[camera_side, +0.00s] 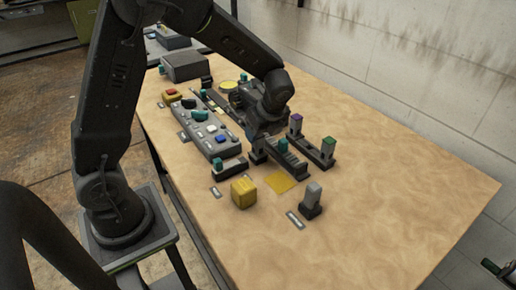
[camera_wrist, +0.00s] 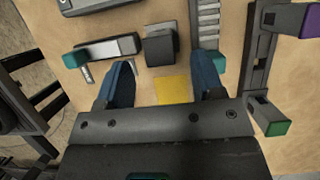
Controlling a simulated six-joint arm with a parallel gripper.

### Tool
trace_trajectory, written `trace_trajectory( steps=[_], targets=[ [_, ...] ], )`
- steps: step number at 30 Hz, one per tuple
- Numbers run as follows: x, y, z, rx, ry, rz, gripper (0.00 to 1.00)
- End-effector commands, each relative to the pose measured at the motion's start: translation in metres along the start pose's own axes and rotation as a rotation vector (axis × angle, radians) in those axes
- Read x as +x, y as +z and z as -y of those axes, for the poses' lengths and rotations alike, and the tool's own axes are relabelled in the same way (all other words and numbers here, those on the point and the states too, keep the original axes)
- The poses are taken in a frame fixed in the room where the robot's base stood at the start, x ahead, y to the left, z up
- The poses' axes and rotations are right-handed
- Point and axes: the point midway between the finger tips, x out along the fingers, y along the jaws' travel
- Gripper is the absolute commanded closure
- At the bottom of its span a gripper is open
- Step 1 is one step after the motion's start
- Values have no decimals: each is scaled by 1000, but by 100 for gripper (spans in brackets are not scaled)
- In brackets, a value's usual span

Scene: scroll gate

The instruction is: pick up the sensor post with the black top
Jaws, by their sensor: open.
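A dark post with a black top (camera_wrist: 160,47) stands in the wrist view, ahead of and between my fingertips. In the side view, a dark post (camera_side: 257,152) shows partly beneath my gripper (camera_side: 266,138). My gripper (camera_wrist: 164,72) is open, with a blue finger on each side and nothing between them. Other posts have different tops: purple (camera_side: 296,122), green (camera_side: 328,148) and grey (camera_side: 313,193). The purple-topped post (camera_wrist: 298,20) and green-topped post (camera_wrist: 268,117) also show in the wrist view. Contact with the black-topped post cannot be told.
A yellow pad (camera_side: 281,183) and yellow block (camera_side: 243,192) lie in front. A ribbed rail (camera_side: 291,159) with a teal piece (camera_side: 282,146) runs close beside my gripper. A grey control panel (camera_side: 207,126) lies left. The table's right side (camera_side: 420,190) is clear.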

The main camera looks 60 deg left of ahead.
Motion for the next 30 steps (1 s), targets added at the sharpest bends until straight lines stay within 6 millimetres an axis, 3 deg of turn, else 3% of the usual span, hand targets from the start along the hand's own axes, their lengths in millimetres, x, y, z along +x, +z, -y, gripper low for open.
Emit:
trace_trajectory(
  steps=[7,15,24,30],
  targets=[
    [19,0,0,-1,2,0,38],
    [56,1,0,-2,2,-1,38],
    [61,1,0,-1,-1,0,38],
    [60,1,0,-1,-1,0,56]
  ],
)
